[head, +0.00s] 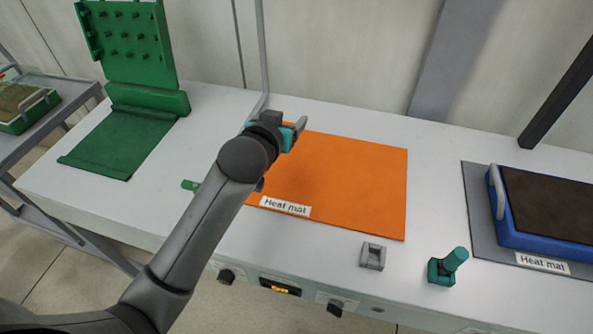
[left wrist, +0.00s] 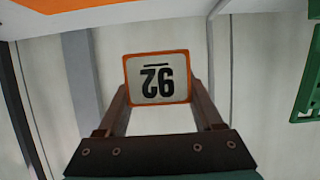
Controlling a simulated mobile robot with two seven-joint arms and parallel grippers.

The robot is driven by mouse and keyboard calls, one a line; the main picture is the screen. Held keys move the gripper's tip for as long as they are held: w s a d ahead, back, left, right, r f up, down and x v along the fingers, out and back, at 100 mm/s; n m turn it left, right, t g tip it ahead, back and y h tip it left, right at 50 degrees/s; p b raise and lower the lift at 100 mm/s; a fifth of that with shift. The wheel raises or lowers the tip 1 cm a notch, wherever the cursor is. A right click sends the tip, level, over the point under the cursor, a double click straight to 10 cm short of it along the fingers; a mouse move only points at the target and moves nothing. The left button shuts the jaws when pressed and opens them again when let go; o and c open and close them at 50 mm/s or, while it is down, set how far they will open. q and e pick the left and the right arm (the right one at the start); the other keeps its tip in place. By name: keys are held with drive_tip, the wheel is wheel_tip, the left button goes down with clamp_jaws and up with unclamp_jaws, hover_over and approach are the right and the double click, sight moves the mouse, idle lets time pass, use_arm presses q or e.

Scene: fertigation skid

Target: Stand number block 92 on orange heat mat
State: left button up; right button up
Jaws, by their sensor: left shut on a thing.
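The orange heat mat (head: 355,185) lies flat on the white bench, with a "Heat mat" label at its front left corner. My left gripper (head: 290,132) is over the mat's back left part in the head view. In the left wrist view the gripper (left wrist: 162,100) is shut on number block 92 (left wrist: 158,66), a pale block with an orange border and black digits. The digits appear upside down in that view. In the head view my arm and wrist largely hide the block. Whether it touches the mat cannot be told. My right gripper is out of view.
A green pegged stand (head: 130,50) is at the back left. A small grey holder (head: 372,257) and a teal piece (head: 447,267) sit near the front edge. A blue soil tray (head: 540,243) stands on a grey mat (head: 480,215) at right. The orange mat's right half is clear.

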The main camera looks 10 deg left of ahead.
use_arm(q)
drive_tip(key=b, duration=0.3)
hover_over(288, 177)
wheel_tip(288, 177, down, 11)
wheel_tip(288, 177, down, 4)
drive_tip(key=shift+r+b, duration=0.2)
drive_tip(key=shift+b, duration=0.7)
drive_tip(key=shift+f, duration=0.3)
drive_tip(key=o, duration=1.3)
drive_tip(key=shift+o, duration=0.2)
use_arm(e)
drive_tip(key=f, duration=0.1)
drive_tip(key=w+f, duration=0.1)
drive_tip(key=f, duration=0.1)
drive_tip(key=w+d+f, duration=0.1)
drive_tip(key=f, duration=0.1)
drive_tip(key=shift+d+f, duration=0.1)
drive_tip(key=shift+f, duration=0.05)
